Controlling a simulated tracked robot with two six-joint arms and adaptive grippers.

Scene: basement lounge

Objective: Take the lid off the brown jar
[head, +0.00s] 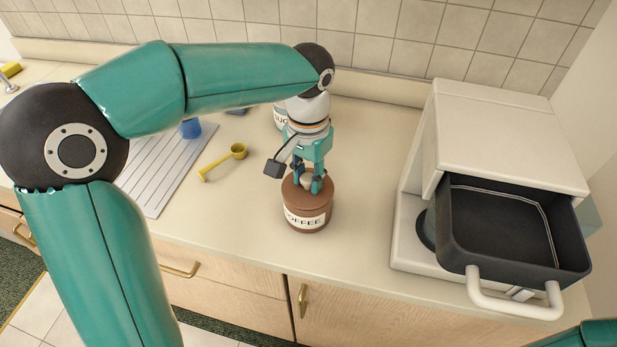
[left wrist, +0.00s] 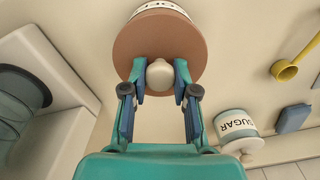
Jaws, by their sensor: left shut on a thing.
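The brown coffee jar (head: 307,218) stands upright on the counter, its label facing forward. Its brown lid (head: 291,190) sits on top and has a pale round knob. In the left wrist view the lid (left wrist: 160,42) and the knob (left wrist: 160,78) show between the fingers. My left gripper (head: 308,184) reaches down from above and is shut on the knob, with one finger on each side (left wrist: 160,90). The lid appears seated on the jar. My right gripper is out of view; only a bit of my right arm shows at the lower right.
A white coffee machine (head: 480,130) with a dark open basket (head: 510,220) stands at the right. A yellow scoop (head: 222,162), a sugar jar (head: 280,117), a blue cup (head: 190,128) and a ridged drainboard (head: 150,175) are left and behind. Counter is clear between jar and machine.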

